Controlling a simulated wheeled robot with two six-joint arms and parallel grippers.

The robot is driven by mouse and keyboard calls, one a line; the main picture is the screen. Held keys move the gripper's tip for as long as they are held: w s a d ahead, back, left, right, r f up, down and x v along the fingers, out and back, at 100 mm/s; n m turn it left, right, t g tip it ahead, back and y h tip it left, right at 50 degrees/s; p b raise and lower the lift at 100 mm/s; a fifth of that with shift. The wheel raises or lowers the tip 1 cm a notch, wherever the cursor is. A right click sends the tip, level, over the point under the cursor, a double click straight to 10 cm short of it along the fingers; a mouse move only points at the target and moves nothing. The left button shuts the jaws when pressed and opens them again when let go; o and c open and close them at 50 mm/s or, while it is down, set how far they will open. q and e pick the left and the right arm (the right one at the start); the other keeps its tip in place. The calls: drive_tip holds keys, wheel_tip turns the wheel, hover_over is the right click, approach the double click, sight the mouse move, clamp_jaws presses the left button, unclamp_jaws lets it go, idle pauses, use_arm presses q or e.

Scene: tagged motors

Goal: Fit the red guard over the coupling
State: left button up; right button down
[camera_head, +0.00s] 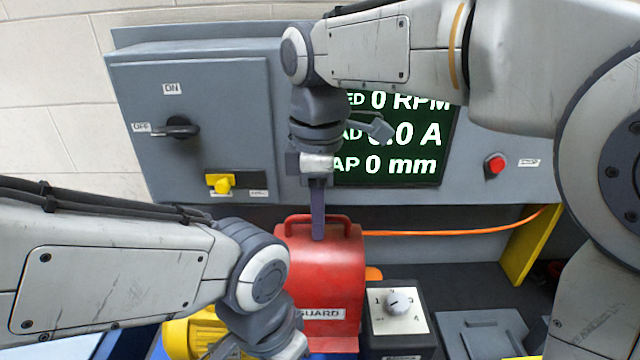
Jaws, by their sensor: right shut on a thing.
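The red guard (325,270) is a box-shaped cover with a red loop handle on top and a white "GUARD" label low on its front. It stands upright in the lower middle of the head view. My right gripper (318,225) points down from above and is shut on the guard's handle. The coupling does not show; the guard and my left arm cover that area. A yellow motor (190,336) shows partly at the lower left, behind my left forearm. My left arm's wrist reaches the bottom edge, in front of the guard's lower left, and its fingertips are out of the frame.
A rotary selector box (398,300) stands just right of the guard. Behind is a grey panel with an ON/OFF switch (178,127), a screen (405,165) reading zeros and a red button (495,163). An orange cable (450,232) runs to a yellow bracket (530,247).

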sight(323, 269)
drive_tip(key=f, duration=0.3)
drive_tip(key=f+b, duration=0.1)
drive_tip(key=f, duration=0.2)
drive_tip(key=f+b, duration=0.1)
drive_tip(key=f, duration=0.3)
drive_tip(key=shift+s+d, duration=0.35)
drive_tip(key=shift+s, duration=0.05)
wheel_tip(323, 269, down, 7)
drive_tip(key=b, duration=0.6)
drive_tip(key=shift+r+b, duration=0.15)
drive_tip(key=shift+b, duration=0.25)
drive_tip(key=shift+f+b, duration=0.3)
drive_tip(key=shift+f, duration=0.25)
drive_tip(key=c, duration=0.8)
unclamp_jaws()
drive_tip(key=shift+c, duration=0.2)
drive_tip(key=shift+f, duration=0.1)
